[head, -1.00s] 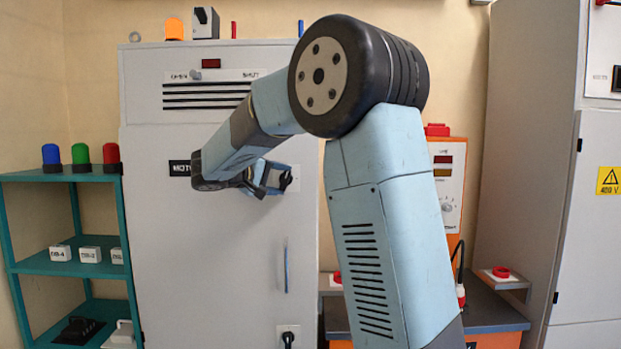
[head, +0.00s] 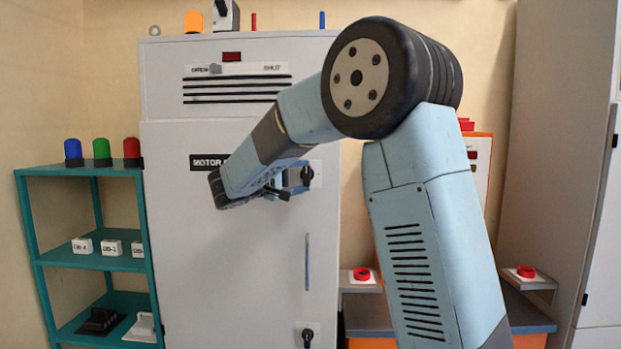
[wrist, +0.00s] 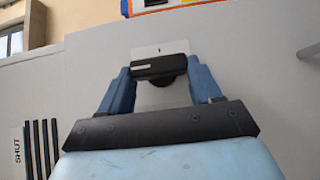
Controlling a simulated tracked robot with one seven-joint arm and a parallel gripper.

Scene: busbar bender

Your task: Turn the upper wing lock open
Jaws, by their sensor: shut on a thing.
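The upper wing lock (head: 307,174) is a black wing knob on a pale plate on the grey cabinet door, partly hidden by my gripper (head: 290,183) in the head view. In the wrist view, the wing (wrist: 160,67) lies nearly level across the picture, with a white mark at its left end. The blue fingers of my gripper (wrist: 162,75) are shut on the wing, one at each end. A small dark mark shows on the plate above it.
A lower wing lock (head: 307,337) and a slim vertical handle (head: 307,262) are below on the cabinet door (head: 230,290). A teal shelf (head: 85,170) with coloured lamps stands left. Red buttons (head: 362,274) on a stand are to the right.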

